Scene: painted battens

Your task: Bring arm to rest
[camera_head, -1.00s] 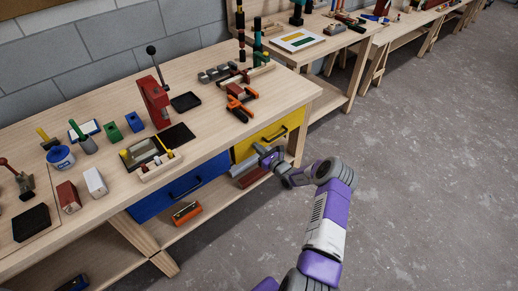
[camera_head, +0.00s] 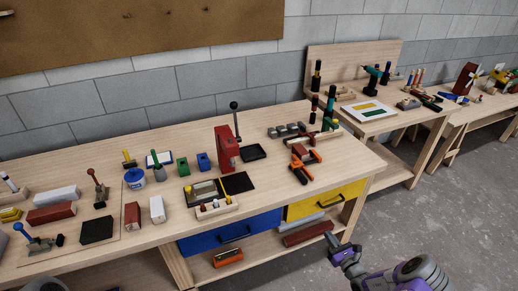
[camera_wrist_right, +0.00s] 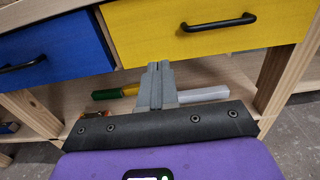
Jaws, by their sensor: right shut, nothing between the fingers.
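My right gripper (camera_head: 330,238) is low in front of the workbench (camera_head: 150,250), near the right end of its lower shelf, with the arm coming in from the bottom right. In the right wrist view its fingers (camera_wrist_right: 160,68) are together with nothing between them. They point toward the lower edge of the yellow drawer (camera_wrist_right: 200,28), which also shows in the head view (camera_head: 328,198). Whether they touch anything is unclear, but no contact shows. My left gripper is not seen.
The blue drawer (camera_head: 230,232) is beside the yellow one; both look shut. The shelf holds a red bar (camera_head: 308,234) and an orange item (camera_head: 228,257). Tools crowd the benchtop, including a red press (camera_head: 226,146). Grey floor (camera_head: 440,215) at right is clear.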

